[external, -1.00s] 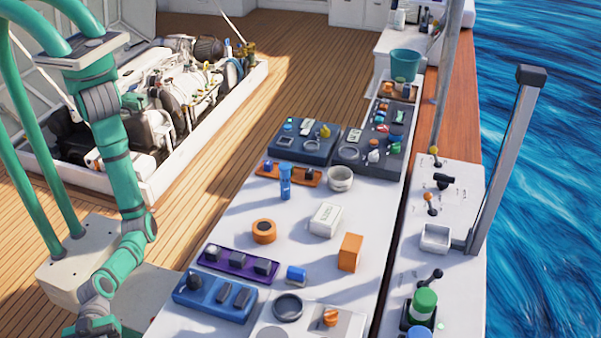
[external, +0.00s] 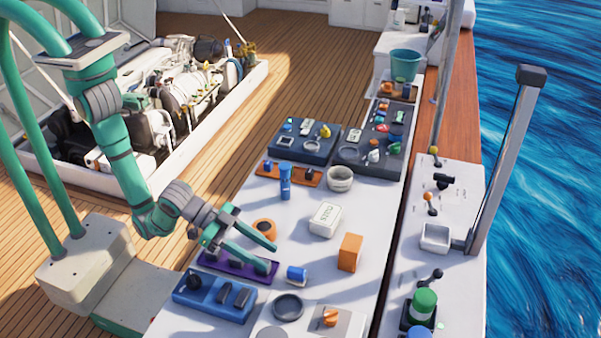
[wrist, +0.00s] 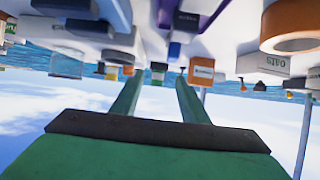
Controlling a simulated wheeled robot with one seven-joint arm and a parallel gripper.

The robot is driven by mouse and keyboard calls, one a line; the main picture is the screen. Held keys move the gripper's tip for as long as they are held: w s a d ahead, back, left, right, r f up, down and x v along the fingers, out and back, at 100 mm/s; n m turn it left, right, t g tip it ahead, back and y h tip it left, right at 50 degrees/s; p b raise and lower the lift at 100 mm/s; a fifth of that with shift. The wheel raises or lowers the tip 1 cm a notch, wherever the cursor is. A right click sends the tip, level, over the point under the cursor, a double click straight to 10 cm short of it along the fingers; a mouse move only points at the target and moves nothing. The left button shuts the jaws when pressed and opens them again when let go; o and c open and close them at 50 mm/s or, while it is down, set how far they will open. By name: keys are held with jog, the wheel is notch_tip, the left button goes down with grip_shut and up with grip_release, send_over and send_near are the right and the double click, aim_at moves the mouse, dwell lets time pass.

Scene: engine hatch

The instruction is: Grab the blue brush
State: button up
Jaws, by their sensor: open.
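Two blue things could be the blue brush, and I cannot tell which is: an upright blue piece (external: 285,183) beside the orange tray, and a small blue cylinder (external: 297,274) with a pale end lying near the front. My gripper (external: 272,257) is open and empty, above the purple tray, to the left of the small blue cylinder and nearer to it than to the upright piece. In the wrist view, which is upside down, its two fingers (wrist: 159,76) stand apart with nothing between them.
An orange ring (external: 264,229), a white box (external: 325,220) and an orange block (external: 350,253) stand around the gripper. A purple tray (external: 210,262) and a blue tray (external: 203,306) lie at the front left.

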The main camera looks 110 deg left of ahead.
aim_at(295, 269)
jog(key=shift+s+a+f, duration=0.15)
jog(key=shift+a+f, duration=0.1)
jog(key=shift+a, duration=0.6)
jog(key=shift+w+a+f, duration=0.15)
jog(key=shift+w+f, duration=0.1)
jog(key=x, duration=0.4)
jog(key=shift+w+f, duration=0.15)
jog(key=shift+f+x, duration=0.15)
jog(key=shift+x, duration=1.25)
jog(key=shift+f+x, duration=0.15)
jog(key=shift+x, duration=1.2)
jog(key=shift+a, duration=0.2)
jog(key=shift+c, duration=0.6)
grip_shut()
